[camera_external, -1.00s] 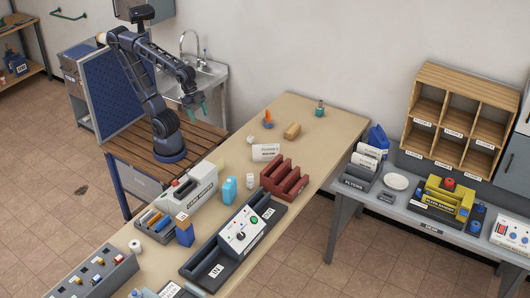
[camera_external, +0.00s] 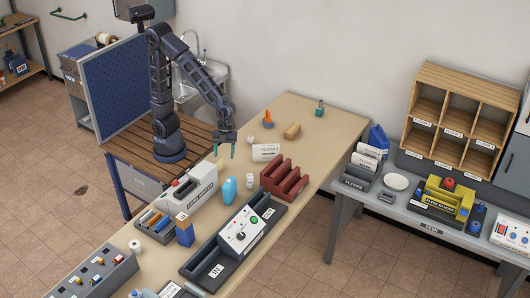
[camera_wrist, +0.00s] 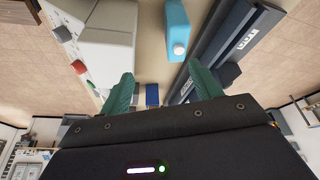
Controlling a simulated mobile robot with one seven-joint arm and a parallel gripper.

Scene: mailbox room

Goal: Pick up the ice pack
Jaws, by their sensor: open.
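A light blue block (camera_external: 230,190) with a small white cap, which looks like the ice pack, stands on the beige table. It is between a white-grey case and a long dark tray. In the wrist view the light blue block (camera_wrist: 176,28) is at the top, its white cap facing the camera. My gripper (camera_external: 226,148) is above the table's near-left edge, behind the block and apart from it. In the wrist view my gripper (camera_wrist: 164,84) shows two green fingers spread apart with nothing between them.
The white-grey case (camera_external: 196,189) is left of the block. The dark tray (camera_external: 209,259) with a control box is at its right front, and a red rack (camera_external: 284,180) is to its right. A white sign (camera_external: 265,152) stands near my gripper.

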